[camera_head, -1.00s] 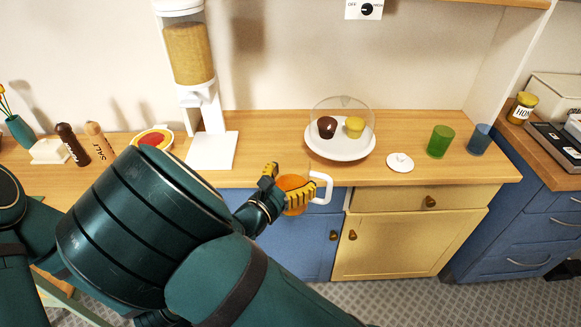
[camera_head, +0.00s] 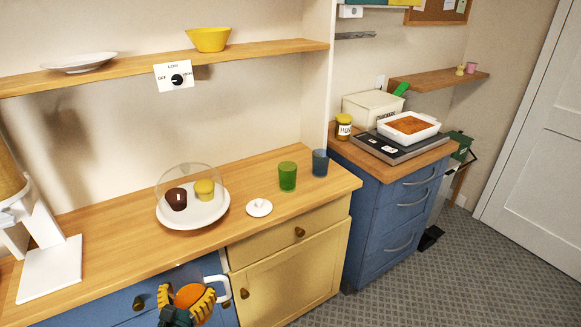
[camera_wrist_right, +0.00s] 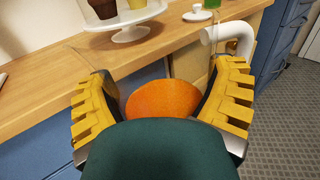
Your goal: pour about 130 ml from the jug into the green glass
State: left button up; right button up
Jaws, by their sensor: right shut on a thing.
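The jug (camera_head: 188,295) holds orange liquid and has a white handle (camera_head: 217,288). It is at the bottom of the head view, in front of the blue cabinet. My right gripper (camera_head: 186,304) is shut around the jug's body. In the right wrist view, the orange surface (camera_wrist_right: 163,98) shows between the yellow fingers, with the white handle (camera_wrist_right: 236,36) beyond; the lower jug is hidden. The green glass (camera_head: 287,177) stands upright on the counter, up and right of the jug and well apart from it. My left gripper is out of view.
A blue glass (camera_head: 320,162) stands just right of the green one. A white lid (camera_head: 260,208) lies on the counter nearer the jug. A cake stand (camera_head: 191,214) with a clear dome and two muffins is to its left. A shelf (camera_head: 130,72) runs above the counter.

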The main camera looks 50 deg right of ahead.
aim_at(288, 169)
jog(key=k+l, duration=0.1)
jog(key=l, duration=0.45)
jog(key=k+l, duration=0.1)
jog(key=l, duration=0.4)
jog(key=k+l, duration=0.1)
jog(key=l, duration=0.45)
jog(key=z, duration=0.05)
